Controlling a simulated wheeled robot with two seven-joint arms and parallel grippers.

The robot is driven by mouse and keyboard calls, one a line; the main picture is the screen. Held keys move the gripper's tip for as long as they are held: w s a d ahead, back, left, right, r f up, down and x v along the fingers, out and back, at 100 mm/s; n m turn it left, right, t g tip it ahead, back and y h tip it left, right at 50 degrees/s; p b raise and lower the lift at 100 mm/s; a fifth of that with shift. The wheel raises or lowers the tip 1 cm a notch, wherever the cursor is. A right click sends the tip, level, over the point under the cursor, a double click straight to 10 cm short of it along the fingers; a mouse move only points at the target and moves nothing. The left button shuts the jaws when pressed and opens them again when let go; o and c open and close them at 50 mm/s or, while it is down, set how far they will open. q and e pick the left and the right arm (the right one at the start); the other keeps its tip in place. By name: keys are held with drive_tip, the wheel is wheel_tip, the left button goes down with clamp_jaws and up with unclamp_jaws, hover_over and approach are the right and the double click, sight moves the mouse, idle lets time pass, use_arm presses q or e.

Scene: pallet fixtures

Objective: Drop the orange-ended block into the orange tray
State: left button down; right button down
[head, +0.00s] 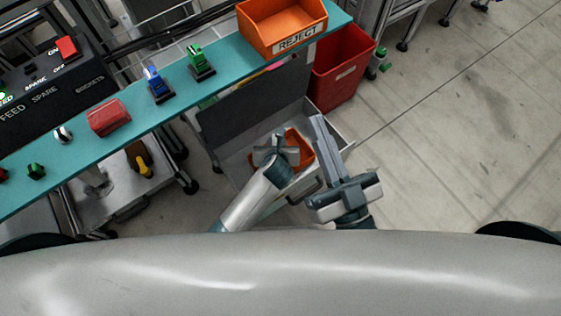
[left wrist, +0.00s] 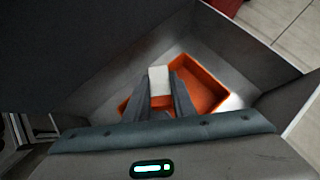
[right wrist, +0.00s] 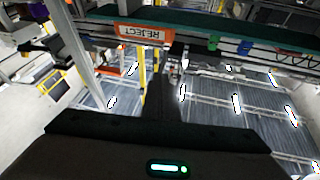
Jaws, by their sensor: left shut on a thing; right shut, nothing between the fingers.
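The block (left wrist: 159,80) is pale on its upper face, with an orange part below it, in the left wrist view. My left gripper (left wrist: 160,95) is shut on it. An orange tray (left wrist: 205,88) lies beneath, inside a grey open drawer or box; the gripper is over it, and the gap is hard to judge. In the head view the tray (head: 306,152) shows beside my left gripper (head: 276,152), whose wrist hides part of it and the block. My right gripper (head: 318,122) is shut and empty, beside the drawer's right side.
The grey drawer (head: 225,145) has raised walls. An orange REJECT bin (head: 283,24) stands on the teal shelf (head: 130,115), with a blue clamp (head: 156,84), a green clamp (head: 200,62) and a red block (head: 108,118). A red bin (head: 343,65) stands behind the drawer.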

use_arm(q)
drive_tip(key=shift+f+b, duration=0.3)
use_arm(e)
drive_tip(key=shift+s+r+t+y, duration=0.15)
drive_tip(key=shift+s+r+t, duration=0.3)
drive_tip(key=shift+r, duration=0.2)
drive_tip(key=shift+s+r+t+y, duration=0.15)
drive_tip(key=shift+s+r+t, duration=0.25)
drive_tip(key=shift+r, duration=0.2)
use_arm(q)
drive_tip(key=c, duration=1.4)
unclamp_jaws()
drive_tip(key=shift+s+r, duration=0.1)
use_arm(e)
drive_tip(key=shift+f, duration=0.1)
